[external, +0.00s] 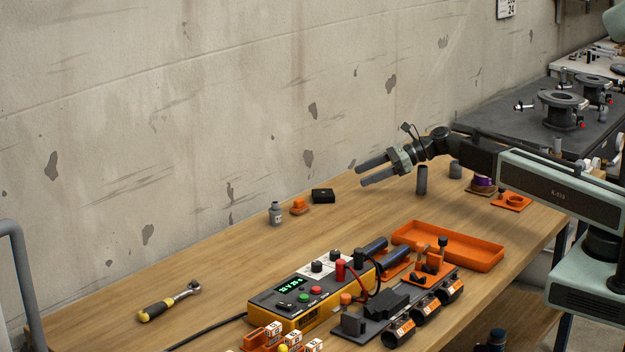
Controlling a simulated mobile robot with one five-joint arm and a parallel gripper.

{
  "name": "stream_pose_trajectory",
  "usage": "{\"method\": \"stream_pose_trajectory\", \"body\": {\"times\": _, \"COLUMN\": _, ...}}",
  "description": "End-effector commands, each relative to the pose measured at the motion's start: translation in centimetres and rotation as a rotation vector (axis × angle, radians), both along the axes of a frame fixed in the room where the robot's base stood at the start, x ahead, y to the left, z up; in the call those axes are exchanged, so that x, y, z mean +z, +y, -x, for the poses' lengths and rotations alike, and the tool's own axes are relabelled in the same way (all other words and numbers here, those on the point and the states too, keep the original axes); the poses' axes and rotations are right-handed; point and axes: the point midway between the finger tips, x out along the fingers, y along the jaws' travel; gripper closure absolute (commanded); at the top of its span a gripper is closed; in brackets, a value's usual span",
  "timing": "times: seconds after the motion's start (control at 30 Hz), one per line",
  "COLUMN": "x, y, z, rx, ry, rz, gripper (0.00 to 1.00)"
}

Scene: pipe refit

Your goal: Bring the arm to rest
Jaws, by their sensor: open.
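My gripper (375,171) is open and empty, held above the back part of the wooden bench (235,262) and pointing left toward the wall. My arm (470,155) reaches in from the right and is stretched nearly level. A dark grey upright cylinder (422,180) stands on the bench just right of the fingertips in the picture; the gripper does not hold it.
An orange tray (486,262) lies below the gripper. A yellow meter box (302,298) with cables stands at the front middle. A small black box (322,196) and a grey bottle (275,214) stand near the wall. A ratchet (168,302) lies left. The bench's left-middle is clear.

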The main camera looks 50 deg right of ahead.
Motion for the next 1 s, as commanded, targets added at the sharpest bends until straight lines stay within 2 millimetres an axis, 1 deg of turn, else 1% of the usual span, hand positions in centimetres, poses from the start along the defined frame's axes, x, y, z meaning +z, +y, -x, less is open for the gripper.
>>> {"method": "stream_pose_trajectory", "body": {"times": 0.27, "x": 0.1, "y": 0.0, "z": 0.0, "rx": 0.0, "ry": -0.001, "rz": 0.001, "gripper": 0.24}}
{"method": "stream_pose_trajectory", "body": {"times": 0.33, "x": 0.9, "y": 0.6, "z": 0.0, "rx": 0.009, "ry": 0.0, "rz": 0.0, "gripper": 0.24}}
{"method": "stream_pose_trajectory", "body": {"times": 0.37, "x": 1.6, "y": 1.2, "z": 0.0, "rx": 0.015, "ry": 0.0, "rz": 0.0, "gripper": 0.24}}
{"method": "stream_pose_trajectory", "body": {"times": 0.47, "x": 4.5, "y": 3.9, "z": 0.4, "rx": 0.051, "ry": 0.0, "rz": 0.001, "gripper": 0.24}}
{"method": "stream_pose_trajectory", "body": {"times": 0.5, "x": 5.5, "y": 5.2, "z": 1.0, "rx": 0.069, "ry": 0.003, "rz": 0.013, "gripper": 0.24}}
{"method": "stream_pose_trajectory", "body": {"times": 0.53, "x": 6.0, "y": 6.2, "z": 1.6, "rx": 0.085, "ry": 0.008, "rz": 0.035, "gripper": 0.24}}
{"method": "stream_pose_trajectory", "body": {"times": 0.6, "x": 6.6, "y": 8.1, "z": 3.4, "rx": 0.139, "ry": 0.02, "rz": 0.117, "gripper": 0.24}}
{"method": "stream_pose_trajectory", "body": {"times": 0.67, "x": 6.5, "y": 9.5, "z": 5.5, "rx": 0.223, "ry": 0.003, "rz": 0.241, "gripper": 0.24}}
{"method": "stream_pose_trajectory", "body": {"times": 0.73, "x": 6.2, "y": 10.5, "z": 8.5, "rx": 0.37, "ry": -0.041, "rz": 0.436, "gripper": 0.24}}
{"method": "stream_pose_trajectory", "body": {"times": 0.77, "x": 5.8, "y": 10.6, "z": 9.8, "rx": 0.442, "ry": -0.066, "rz": 0.525, "gripper": 0.24}}
{"method": "stream_pose_trajectory", "body": {"times": 0.8, "x": 5.2, "y": 10.5, "z": 11.4, "rx": 0.543, "ry": -0.099, "rz": 0.64, "gripper": 0.24}}
{"method": "stream_pose_trajectory", "body": {"times": 0.87, "x": 4.4, "y": 9.9, "z": 13.8, "rx": 0.703, "ry": -0.148, "rz": 0.801, "gripper": 0.24}}
{"method": "stream_pose_trajectory", "body": {"times": 0.9, "x": 3.9, "y": 9.2, "z": 15.3, "rx": 0.822, "ry": -0.182, "rz": 0.906, "gripper": 0.24}}
{"method": "stream_pose_trajectory", "body": {"times": 0.97, "x": 3.2, "y": 7.8, "z": 17.7, "rx": 1.016, "ry": -0.233, "rz": 1.055, "gripper": 0.24}}
{"method": "stream_pose_trajectory", "body": {"times": 1.0, "x": 2.6, "y": 6.4, "z": 19.2, "rx": 1.159, "ry": -0.267, "rz": 1.148, "gripper": 0.24}}
